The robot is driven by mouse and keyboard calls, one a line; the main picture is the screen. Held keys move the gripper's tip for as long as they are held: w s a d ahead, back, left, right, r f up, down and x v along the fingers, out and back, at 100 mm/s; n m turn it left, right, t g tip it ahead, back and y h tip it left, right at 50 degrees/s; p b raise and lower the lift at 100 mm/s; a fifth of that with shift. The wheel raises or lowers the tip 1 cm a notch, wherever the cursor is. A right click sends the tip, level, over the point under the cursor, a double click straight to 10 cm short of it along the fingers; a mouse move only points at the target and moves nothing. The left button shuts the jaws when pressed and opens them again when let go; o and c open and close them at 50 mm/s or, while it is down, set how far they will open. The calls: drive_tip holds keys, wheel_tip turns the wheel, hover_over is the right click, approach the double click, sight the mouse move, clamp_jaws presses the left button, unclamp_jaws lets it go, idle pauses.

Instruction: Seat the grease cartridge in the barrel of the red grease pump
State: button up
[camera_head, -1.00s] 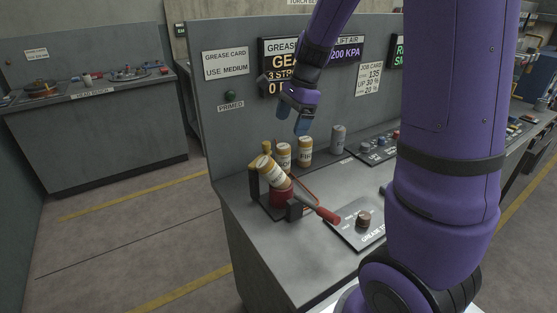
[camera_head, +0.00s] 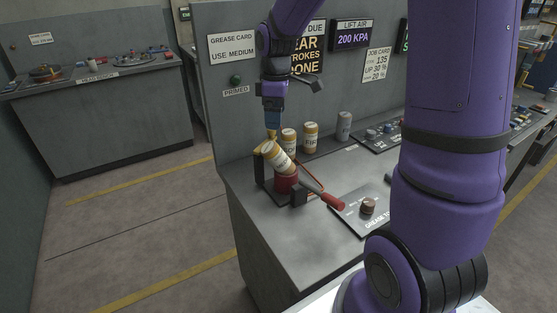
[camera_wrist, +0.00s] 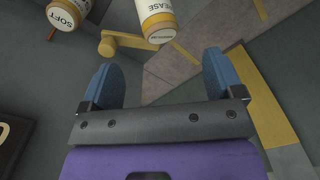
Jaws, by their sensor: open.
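A white and orange grease cartridge (camera_head: 279,156) leans tilted at the mouth of the red grease pump (camera_head: 286,184) on the bench. Its lower end is at the red barrel; how deep it sits I cannot tell. My gripper (camera_head: 272,127) points down just above and behind the cartridge's upper end, beside a brass-coloured knob (camera_head: 271,136). In the wrist view my gripper (camera_wrist: 161,66) is open with nothing between its blue fingers. Ahead of the fingers there are a cartridge marked GREASE (camera_wrist: 158,20) and a brass lever (camera_wrist: 118,43).
Two more cartridges stand upright behind the pump, one (camera_head: 289,140) close to it and one (camera_head: 310,138) farther right. A grey can (camera_head: 344,126) stands beyond. The pump's red-gripped handle (camera_head: 333,201) sticks out right. Bare bench lies in front.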

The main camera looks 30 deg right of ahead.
sight(272, 144)
drive_tip(key=shift+w+a+n, duration=0.1)
drive_tip(key=shift+a+n, duration=0.1)
drive_tip(key=shift+n, duration=1)
drive_tip(key=shift+f+n, duration=0.15)
drive_tip(key=shift+n, duration=0.15)
wheel_tip(272, 144, down, 5)
drive_tip(key=shift+a+f, duration=0.1)
drive_tip(key=shift+f, duration=0.1)
drive_tip(key=shift+w+f, duration=0.15)
drive_tip(key=shift+f, duration=1.15)
drive_tip(key=shift+w+f, duration=0.15)
drive_tip(key=shift+f, duration=1.15)
drive_tip(key=c, duration=1.3)
drive_tip(key=shift+r, duration=0.15)
wheel_tip(272, 144, up, 10)
drive_tip(key=shift+f, duration=0.1)
